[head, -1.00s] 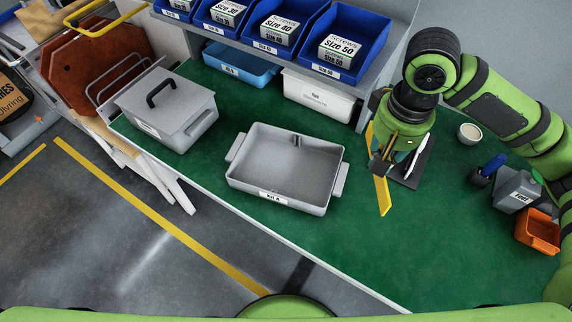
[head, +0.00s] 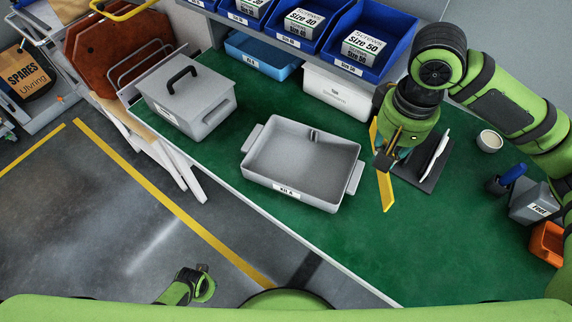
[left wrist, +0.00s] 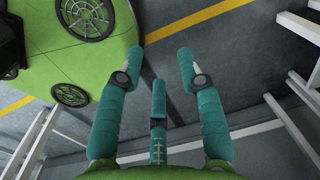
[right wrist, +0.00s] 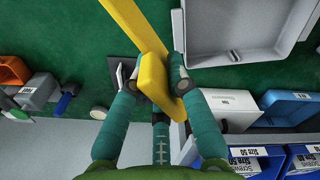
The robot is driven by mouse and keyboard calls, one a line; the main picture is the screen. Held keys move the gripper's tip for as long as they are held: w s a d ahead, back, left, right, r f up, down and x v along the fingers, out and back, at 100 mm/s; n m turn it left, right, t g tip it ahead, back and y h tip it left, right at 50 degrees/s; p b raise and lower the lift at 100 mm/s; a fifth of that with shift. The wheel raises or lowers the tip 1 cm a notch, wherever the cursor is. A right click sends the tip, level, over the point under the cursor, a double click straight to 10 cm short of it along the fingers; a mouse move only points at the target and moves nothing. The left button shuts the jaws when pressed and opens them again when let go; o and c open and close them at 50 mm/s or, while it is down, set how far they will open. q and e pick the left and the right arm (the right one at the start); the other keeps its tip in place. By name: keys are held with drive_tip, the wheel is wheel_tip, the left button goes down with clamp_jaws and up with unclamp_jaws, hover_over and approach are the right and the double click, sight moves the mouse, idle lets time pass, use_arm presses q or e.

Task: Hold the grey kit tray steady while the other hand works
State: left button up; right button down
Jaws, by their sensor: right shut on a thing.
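The grey kit tray (head: 270,181), labelled "Kit A", sits upright on the green bench, empty apart from a small fitting at its back wall. Part of it shows in the right wrist view (right wrist: 235,48). My left gripper (head: 203,272) is low over the floor at the bottom of the head view, well away from the tray. In the left wrist view (left wrist: 158,62) its fingers are spread with nothing between them. My right gripper (head: 383,163) is shut on a yellow part (right wrist: 150,68), just right of the tray; the part's long strip passes close to the tray.
A lidded grey box (head: 190,105) stands left of the tray. Blue screw bins (head: 365,45) and a white bin (head: 338,92) are behind. A dark mat (head: 432,180), white cup (head: 489,141), grey container (head: 530,205) and orange bin (head: 547,243) lie right. The bench front is clear.

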use_arm(q)
drive_tip(key=w+a+r+m+g+y, duration=0.1)
drive_tip(key=w+a+r+m, duration=0.15)
drive_tip(key=w+r, duration=0.35)
drive_tip(key=w+a+r+m, duration=0.1)
drive_tip(key=w+r+m, duration=0.25)
drive_tip(key=w, duration=0.55)
drive_tip(key=w+a+r+m+g+y, duration=0.1)
drive_tip(key=w+r+m, duration=0.3)
drive_tip(key=r, duration=0.5)
drive_tip(key=w+r+m+g, duration=0.1)
drive_tip(key=w+r+m, duration=0.1)
drive_tip(key=w+r, duration=0.6)
wheel_tip(320, 180, up, 16)
drive_tip(key=m+t+h, duration=0.3)
drive_tip(key=m, duration=0.4)
hover_over(232, 173)
drive_tip(key=shift+w+f, duration=0.15)
drive_tip(key=shift+f, duration=5.6)
clamp_jaws()
